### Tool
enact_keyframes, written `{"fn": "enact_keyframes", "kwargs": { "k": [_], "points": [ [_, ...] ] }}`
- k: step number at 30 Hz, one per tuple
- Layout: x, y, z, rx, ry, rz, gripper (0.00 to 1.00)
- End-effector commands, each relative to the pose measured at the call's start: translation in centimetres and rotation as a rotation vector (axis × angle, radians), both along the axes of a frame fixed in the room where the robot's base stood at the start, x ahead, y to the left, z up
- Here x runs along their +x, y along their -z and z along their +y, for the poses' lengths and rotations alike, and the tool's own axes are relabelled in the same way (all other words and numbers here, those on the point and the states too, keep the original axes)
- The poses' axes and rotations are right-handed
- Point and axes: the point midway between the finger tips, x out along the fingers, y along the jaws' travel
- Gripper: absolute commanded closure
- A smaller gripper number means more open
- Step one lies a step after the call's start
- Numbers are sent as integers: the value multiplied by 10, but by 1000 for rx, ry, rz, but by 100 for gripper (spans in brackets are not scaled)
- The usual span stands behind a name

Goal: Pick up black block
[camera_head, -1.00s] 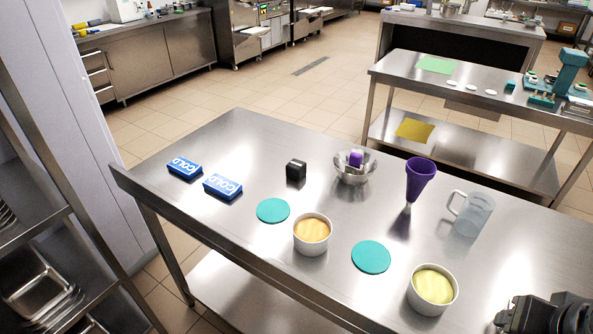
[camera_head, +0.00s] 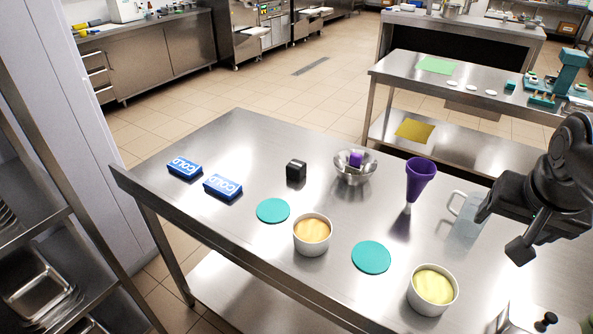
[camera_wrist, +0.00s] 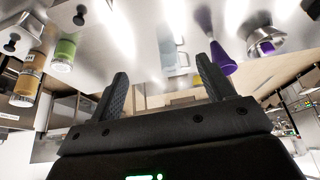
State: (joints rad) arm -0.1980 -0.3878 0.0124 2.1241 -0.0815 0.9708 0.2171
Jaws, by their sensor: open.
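The black block (camera_head: 296,171) stands on the steel table (camera_head: 245,135), left of the metal bowl (camera_head: 354,175) and behind a teal disc (camera_head: 273,210). Nothing touches it. My gripper (camera_head: 502,232) is open and empty, raised over the right part of the table, well to the right of the block. In the wrist view my gripper (camera_wrist: 168,62) shows two spread black fingers with nothing between them. The block cannot be made out in the wrist view.
Two blue cold packs (camera_head: 223,187) lie left of the block. A purple funnel (camera_head: 420,180) and a clear jug (camera_head: 467,213) stand between my gripper and the bowl. White tubs (camera_head: 312,243) and another teal disc (camera_head: 371,257) are nearer the front. The table around the block is clear.

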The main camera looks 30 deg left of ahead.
Motion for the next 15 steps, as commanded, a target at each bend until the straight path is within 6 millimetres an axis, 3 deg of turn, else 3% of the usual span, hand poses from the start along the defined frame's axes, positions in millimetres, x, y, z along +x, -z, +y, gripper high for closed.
{"fn": "enact_keyframes", "kwargs": {
  "k": [1, 7, 15],
  "points": [
    [17, -4, 14, -2, -9, 9, 25],
    [75, -17, 70, -4, -19, 28, 25],
    [142, -13, 165, -7, -27, 46, 25]
  ]
}}
